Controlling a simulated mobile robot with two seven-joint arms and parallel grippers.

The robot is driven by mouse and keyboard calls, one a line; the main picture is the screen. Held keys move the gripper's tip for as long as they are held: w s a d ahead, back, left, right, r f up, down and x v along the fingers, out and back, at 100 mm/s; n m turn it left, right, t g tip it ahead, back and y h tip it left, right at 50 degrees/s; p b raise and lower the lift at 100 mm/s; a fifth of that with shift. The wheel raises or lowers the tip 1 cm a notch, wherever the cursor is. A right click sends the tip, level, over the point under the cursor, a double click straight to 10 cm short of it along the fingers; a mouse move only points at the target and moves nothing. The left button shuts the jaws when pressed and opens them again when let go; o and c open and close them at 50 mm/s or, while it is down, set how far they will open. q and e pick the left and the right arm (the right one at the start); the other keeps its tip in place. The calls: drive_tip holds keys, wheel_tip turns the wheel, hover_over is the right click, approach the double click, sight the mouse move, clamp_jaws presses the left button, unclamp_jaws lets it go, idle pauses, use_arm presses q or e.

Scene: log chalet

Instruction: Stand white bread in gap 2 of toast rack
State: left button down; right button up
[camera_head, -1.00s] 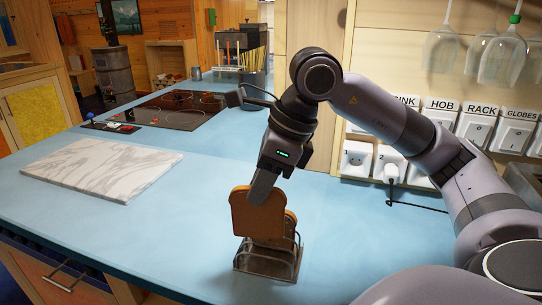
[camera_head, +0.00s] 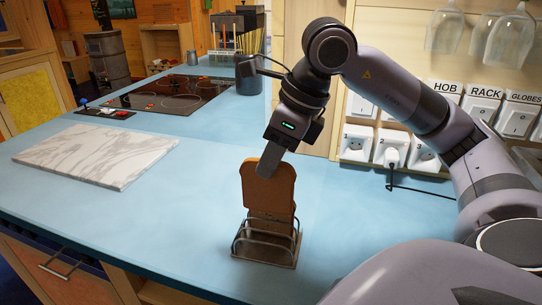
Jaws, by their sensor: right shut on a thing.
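The white bread (camera_head: 268,190) is an upright slice with a browned face, pinched near its top by my right gripper (camera_head: 264,166), which is shut on it. The toast rack (camera_head: 266,256) is a small metal wire rack standing on the blue counter below the bread. The slice's lower part lines up with the rack's wires. Another bread surface (camera_head: 268,228) shows lower between the wires and looks like a second slice. I cannot tell which gap the held slice is over or how deep it sits. My left gripper is not in view.
A marble board (camera_head: 98,155) lies on the blue counter (camera_head: 170,225) at left, with a black hob (camera_head: 172,94) behind it. A plug and cable (camera_head: 391,160) are at the wall sockets on the right. The counter around the rack is clear.

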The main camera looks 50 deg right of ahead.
drive_tip(key=b, duration=0.4)
hover_over(259, 208)
drive_tip(key=s+d, duration=0.1)
drive_tip(key=d, duration=0.1)
drive_tip(key=shift+s+a+f, duration=0.15)
drive_tip(key=shift+f, duration=2.3)
drive_tip(key=shift+f+b, duration=0.6)
drive_tip(key=shift+b, duration=0.05)
drive_tip(key=o, duration=0.8)
